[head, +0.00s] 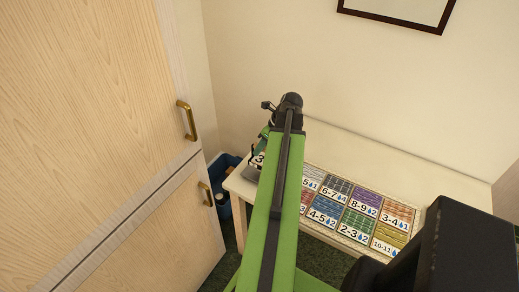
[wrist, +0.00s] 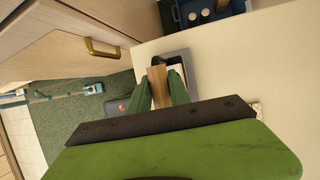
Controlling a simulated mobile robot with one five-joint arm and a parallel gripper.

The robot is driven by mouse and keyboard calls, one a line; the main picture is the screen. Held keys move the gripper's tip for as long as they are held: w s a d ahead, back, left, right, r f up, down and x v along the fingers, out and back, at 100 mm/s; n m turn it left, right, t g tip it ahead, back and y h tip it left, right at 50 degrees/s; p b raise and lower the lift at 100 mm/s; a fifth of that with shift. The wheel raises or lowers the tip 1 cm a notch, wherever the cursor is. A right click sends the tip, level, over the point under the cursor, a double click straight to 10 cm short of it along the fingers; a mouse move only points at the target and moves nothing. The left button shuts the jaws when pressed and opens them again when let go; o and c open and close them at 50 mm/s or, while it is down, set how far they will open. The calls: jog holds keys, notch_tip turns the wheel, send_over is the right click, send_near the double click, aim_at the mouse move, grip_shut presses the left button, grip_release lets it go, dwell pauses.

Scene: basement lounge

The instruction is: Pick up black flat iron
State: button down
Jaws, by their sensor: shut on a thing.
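In the wrist view my gripper (wrist: 164,82) has its two green fingers closed on an upright brown, wood-coloured piece. This looks like the handle of the black flat iron (wrist: 176,55), whose dark grey body shows just beyond the fingertips at the table's corner. Most of the iron is hidden by the fingers and the handle. I cannot tell whether it touches the table or is lifted. In the head view my arm covers most of the gripper, and a grey part shows at the table's left end.
The pale table (head: 392,160) carries a board of numbered coloured tiles (head: 340,205). A wooden cabinet with brass handles (head: 187,120) stands close on the left. A blue bin (head: 222,203) with things in it sits on the floor between cabinet and table. A framed picture hangs above.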

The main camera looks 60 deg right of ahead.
jog(key=s+d+r+p, duration=0.5)
jog(key=d+r, duration=0.1)
jog(key=d, duration=0.4)
jog(key=shift+s+r+p, duration=0.15)
jog(key=shift+r+p, duration=0.1)
jog(key=shift+p, duration=0.1)
